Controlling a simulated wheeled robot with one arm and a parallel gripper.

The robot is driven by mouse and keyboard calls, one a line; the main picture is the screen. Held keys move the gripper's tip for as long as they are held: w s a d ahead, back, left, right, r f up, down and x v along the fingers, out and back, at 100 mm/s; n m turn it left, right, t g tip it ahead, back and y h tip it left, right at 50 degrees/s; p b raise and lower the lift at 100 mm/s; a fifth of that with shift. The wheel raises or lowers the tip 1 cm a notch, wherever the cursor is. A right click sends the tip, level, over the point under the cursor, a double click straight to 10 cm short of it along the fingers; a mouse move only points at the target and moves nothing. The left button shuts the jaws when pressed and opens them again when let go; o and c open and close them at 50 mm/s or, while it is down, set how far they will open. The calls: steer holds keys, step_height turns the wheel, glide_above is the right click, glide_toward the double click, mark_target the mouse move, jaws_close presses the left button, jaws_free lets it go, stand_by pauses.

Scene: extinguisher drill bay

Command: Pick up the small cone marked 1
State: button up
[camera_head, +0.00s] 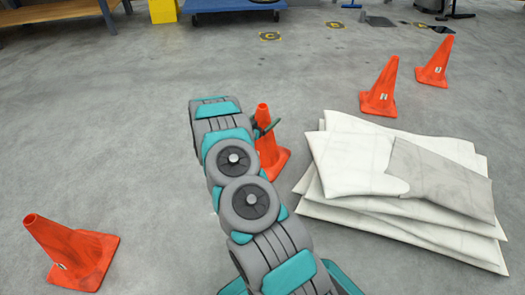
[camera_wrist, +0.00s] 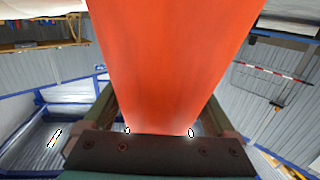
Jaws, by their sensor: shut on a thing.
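An orange cone (camera_head: 267,152) stands upright just beyond my arm, partly hidden behind it. My gripper (camera_head: 264,127) is shut on this cone near its top. In the wrist view the cone's orange side (camera_wrist: 175,65) fills the space between the two fingers. The number on this cone is not readable here. I cannot tell whether its base touches the floor.
Other orange cones stand at the front left (camera_head: 75,250), at the right (camera_head: 381,88) and at the far right (camera_head: 436,63). A stack of white folded sheets (camera_head: 350,160) lies to the right. A blue cart (camera_head: 235,5) stands at the back.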

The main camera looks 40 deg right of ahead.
jaws_close()
stand_by(0.4)
